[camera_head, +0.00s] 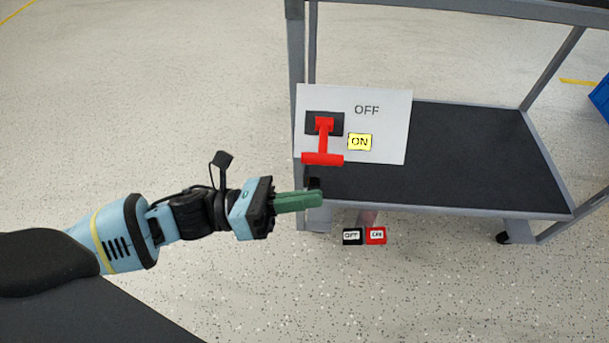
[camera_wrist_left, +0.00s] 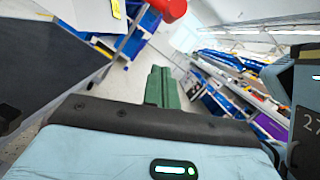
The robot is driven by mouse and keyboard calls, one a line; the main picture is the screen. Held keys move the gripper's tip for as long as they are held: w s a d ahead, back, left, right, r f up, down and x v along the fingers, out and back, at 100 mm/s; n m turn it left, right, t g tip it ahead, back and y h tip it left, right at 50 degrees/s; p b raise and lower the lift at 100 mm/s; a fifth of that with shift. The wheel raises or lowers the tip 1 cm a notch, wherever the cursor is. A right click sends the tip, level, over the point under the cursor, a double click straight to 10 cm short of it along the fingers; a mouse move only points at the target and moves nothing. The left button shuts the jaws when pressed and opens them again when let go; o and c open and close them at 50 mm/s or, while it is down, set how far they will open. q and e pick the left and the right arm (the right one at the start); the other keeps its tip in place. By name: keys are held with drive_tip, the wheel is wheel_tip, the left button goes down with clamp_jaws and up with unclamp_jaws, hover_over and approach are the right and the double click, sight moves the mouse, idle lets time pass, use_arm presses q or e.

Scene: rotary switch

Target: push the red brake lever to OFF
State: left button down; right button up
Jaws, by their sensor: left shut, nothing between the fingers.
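The red brake lever (camera_head: 323,142) is mounted on a white panel (camera_head: 388,140) on the cart. Its T-shaped handle hangs down from a dark base plate, level with the yellow ON label (camera_head: 360,142). The word OFF is printed higher on the panel. My left gripper (camera_head: 320,198) is shut and empty, with green fingers pointing right, below the lever handle in the picture and apart from it. In the left wrist view the shut green fingers (camera_wrist_left: 162,86) show at the centre, and a red end of the lever handle (camera_wrist_left: 172,8) shows at the top.
The grey cart (camera_head: 440,209) has a dark lower shelf (camera_head: 460,165) behind the panel. A black OFF button (camera_head: 352,237) and a red button (camera_head: 376,236) sit low, below the shelf edge. The speckled floor on the left is clear. A blue bin (camera_head: 601,98) stands at the far right.

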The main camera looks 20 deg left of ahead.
sight(323, 141)
use_arm(q)
drive_tip(key=r, duration=0.1)
drive_tip(key=w+r, duration=0.1)
drive_tip(key=r, duration=0.1)
drive_tip(key=shift+w+a+r, duration=0.25)
drive_tip(key=shift+a+r, duration=0.1)
use_arm(e)
drive_tip(key=shift+w+f, duration=0.1)
drive_tip(key=shift+f, duration=0.1)
drive_tip(key=shift+s+r, duration=0.1)
drive_tip(key=shift+s, duration=0.25)
use_arm(q)
drive_tip(key=shift+s+r+n+p, duration=0.1)
drive_tip(key=shift+r+n+p, duration=0.2)
drive_tip(key=shift+n+p, duration=0.15)
use_arm(e)
drive_tip(key=shift+r, duration=0.5)
